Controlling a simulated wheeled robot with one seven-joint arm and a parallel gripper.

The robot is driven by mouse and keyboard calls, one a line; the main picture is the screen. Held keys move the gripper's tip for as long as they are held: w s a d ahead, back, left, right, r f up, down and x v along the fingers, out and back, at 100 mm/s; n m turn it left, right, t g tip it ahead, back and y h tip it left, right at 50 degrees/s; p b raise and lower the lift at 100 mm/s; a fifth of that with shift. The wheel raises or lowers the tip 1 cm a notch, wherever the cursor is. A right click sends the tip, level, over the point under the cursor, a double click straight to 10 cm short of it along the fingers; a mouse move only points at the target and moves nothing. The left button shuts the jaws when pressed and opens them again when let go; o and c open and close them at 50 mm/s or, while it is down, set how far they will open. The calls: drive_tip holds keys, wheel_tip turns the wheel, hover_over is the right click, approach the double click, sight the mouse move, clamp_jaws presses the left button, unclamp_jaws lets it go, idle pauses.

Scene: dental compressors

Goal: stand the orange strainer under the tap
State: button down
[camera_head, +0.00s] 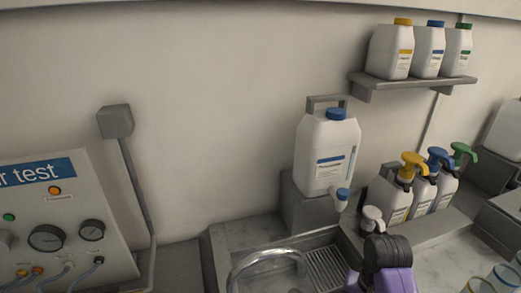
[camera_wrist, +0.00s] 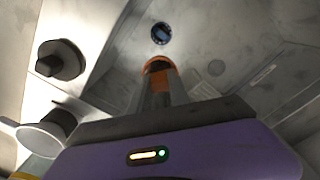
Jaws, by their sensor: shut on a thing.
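The tap (camera_head: 265,257) is a curved chrome spout over the sink at the bottom of the head view. My gripper (camera_wrist: 158,88) points down into the grey basin in the wrist view. Its fingers are shut on an orange thing, taken to be the orange strainer (camera_wrist: 158,64), of which only a small part shows at the fingertips. The fingers hide the rest of it. A dark round opening (camera_wrist: 161,33) lies in the basin just beyond. In the head view only my purple and black wrist shows at the bottom; the fingers and strainer are hidden there.
A large white jug (camera_head: 322,160) with a blue spout stands on a block behind the sink. Several pump bottles (camera_head: 423,190) stand to its right. A gauge panel (camera_head: 70,225) is at the left.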

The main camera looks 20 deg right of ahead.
drive_tip(key=a+f+n+b, duration=0.2)
drive_tip(key=a+f+n, duration=0.1)
drive_tip(key=a, duration=0.4)
drive_tip(key=a+f+n+b, duration=0.2)
drive_tip(key=a+f+n, duration=0.2)
drive_tip(key=a, duration=0.3)
drive_tip(key=shift+a+f, duration=0.25)
drive_tip(key=shift+f, duration=0.05)
drive_tip(key=shift+s, duration=0.1)
drive_tip(key=shift+d, duration=0.1)
